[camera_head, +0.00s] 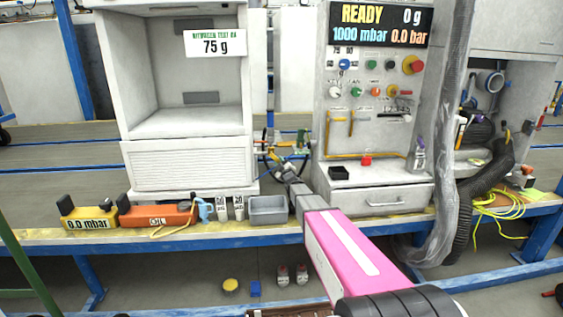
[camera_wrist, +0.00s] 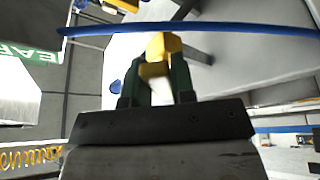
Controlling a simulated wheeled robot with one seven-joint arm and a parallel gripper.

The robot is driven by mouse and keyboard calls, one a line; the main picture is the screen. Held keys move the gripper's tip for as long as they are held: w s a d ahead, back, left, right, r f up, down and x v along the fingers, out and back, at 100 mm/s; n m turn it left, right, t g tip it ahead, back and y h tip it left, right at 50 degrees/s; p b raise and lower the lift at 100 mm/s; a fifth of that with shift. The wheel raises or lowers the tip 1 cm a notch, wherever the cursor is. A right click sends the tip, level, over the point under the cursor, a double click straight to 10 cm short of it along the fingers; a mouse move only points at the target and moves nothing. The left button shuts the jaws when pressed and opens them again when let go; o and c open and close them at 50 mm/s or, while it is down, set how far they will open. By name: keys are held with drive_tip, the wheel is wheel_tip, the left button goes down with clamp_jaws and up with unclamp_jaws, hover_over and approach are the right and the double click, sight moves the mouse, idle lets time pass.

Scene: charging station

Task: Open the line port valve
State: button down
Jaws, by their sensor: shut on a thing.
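My arm reaches in from the lower right in the head view, and my gripper (camera_head: 277,158) is at the cluster of small fittings between the white cabinet and the control panel. In the wrist view my gripper (camera_wrist: 157,75) has two dark green fingers closed on a yellow piece (camera_wrist: 162,46), which looks like the handle of the line port valve. A blue hose (camera_wrist: 220,28) crosses just behind it. In the head view brass and green fittings (camera_head: 302,137) are beside the gripper; the valve's body and handle angle are too small to tell.
The control panel (camera_head: 375,110) stands right of the gripper, its display reading READY, 0 g, 1000 mbar, 0.0 bar. The white cabinet (camera_head: 190,165) stands left. A grey bin (camera_head: 268,212) and an orange box (camera_head: 155,217) sit on the bench. A grey hose (camera_head: 450,120) hangs at right.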

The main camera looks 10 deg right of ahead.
drive_tip(key=shift+a+f+m+t+h, duration=0.35)
drive_tip(key=shift+a+m+h, duration=0.5)
drive_tip(key=shift+m, duration=1.3)
drive_tip(key=shift+a+f+m+t+h, duration=0.2)
drive_tip(key=shift+a+m+t+h, duration=0.3)
drive_tip(key=shift+m+h, duration=1.2)
drive_tip(key=shift+a+f+m+t+h, duration=0.3)
drive_tip(key=shift+a+m+h, duration=0.3)
drive_tip(key=shift+m, duration=2.05)
drive_tip(key=shift+a, duration=0.1)
drive_tip(key=c, duration=1)
unclamp_jaws()
drive_tip(key=shift+o, duration=0.2)
